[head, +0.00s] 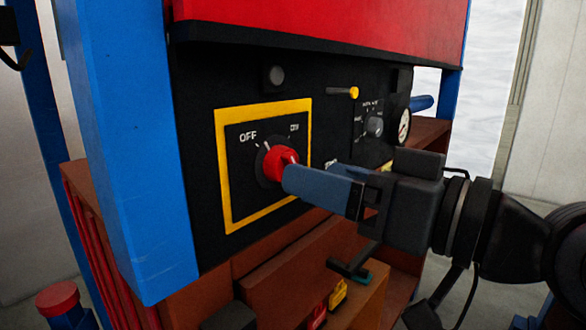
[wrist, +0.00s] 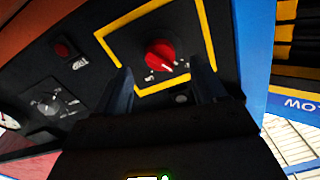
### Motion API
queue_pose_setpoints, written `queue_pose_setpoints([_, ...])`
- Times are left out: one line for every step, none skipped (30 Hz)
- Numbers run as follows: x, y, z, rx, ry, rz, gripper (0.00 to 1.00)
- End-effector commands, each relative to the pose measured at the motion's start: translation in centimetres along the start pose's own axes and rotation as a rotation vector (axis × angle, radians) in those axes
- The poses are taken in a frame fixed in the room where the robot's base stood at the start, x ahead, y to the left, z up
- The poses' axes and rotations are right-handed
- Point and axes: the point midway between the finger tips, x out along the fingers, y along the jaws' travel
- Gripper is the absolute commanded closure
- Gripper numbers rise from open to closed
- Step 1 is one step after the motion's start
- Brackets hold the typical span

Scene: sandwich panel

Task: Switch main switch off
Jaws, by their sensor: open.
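The main switch is a red rotary knob (head: 279,164) inside a yellow square frame (head: 226,197) on a black panel. White OFF and ON labels stand at its upper left and upper right in the head view. My gripper (head: 287,178) points at the knob from the right, with a blue finger overlapping the knob's lower right edge. In the wrist view the red knob (wrist: 159,54) lies ahead, between the two spread fingers of my gripper (wrist: 164,83). Contact is not clear.
A smaller grey knob (head: 374,125), a yellow-tipped lever (head: 352,92) and a round gauge (head: 404,126) are right of the frame. A blue post (head: 125,150) stands at the left. A red panel (head: 320,25) overhangs above, and brown shelving (head: 300,255) lies below.

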Motion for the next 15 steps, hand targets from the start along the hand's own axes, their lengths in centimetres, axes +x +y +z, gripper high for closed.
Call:
queue_pose_setpoints([0.9, -0.1, -0.1, 0.001, -0.001, -0.004, 0.29])
queue_pose_setpoints([1.4, -0.1, -0.1, 0.001, -0.001, -0.003, 0.29])
queue_pose_setpoints([2.0, -0.1, -0.1, 0.001, -0.002, -0.003, 0.29])
queue_pose_setpoints([2.4, -0.1, -0.1, 0.001, -0.001, -0.003, 0.29])
queue_pose_setpoints([2.8, -0.1, -0.1, 0.001, -0.001, -0.003, 0.29])
queue_pose_setpoints([3.2, -0.1, 0.0, 0.001, -0.002, -0.001, 0.29])
queue_pose_setpoints([3.5, 0.0, 0.0, 0.001, -0.001, -0.001, 0.29])
queue_pose_setpoints([3.8, 0.0, -0.1, 0.001, 0.0, -0.001, 0.29])
queue_pose_setpoints([4.1, 0.0, -0.1, 0.001, 0.0, -0.001, 0.29])
queue_pose_setpoints([4.3, 0.0, -0.1, 0.0, 0.0, -0.001, 0.29])
queue_pose_setpoints([4.4, 0.0, 0.0, 0.0, 0.0, 0.0, 0.29])
queue_pose_setpoints([4.6, 0.0, 0.0, 0.0, 0.0, 0.0, 0.29])
queue_pose_setpoints([4.7, 0.0, 0.0, 0.0, 0.0, 0.001, 0.29])
queue_pose_setpoints([4.7, 0.0, 0.0, 0.0, 0.0, 0.001, 0.29])
queue_pose_setpoints([4.7, 0.0, 0.0, 0.0, 0.0, 0.001, 0.29])
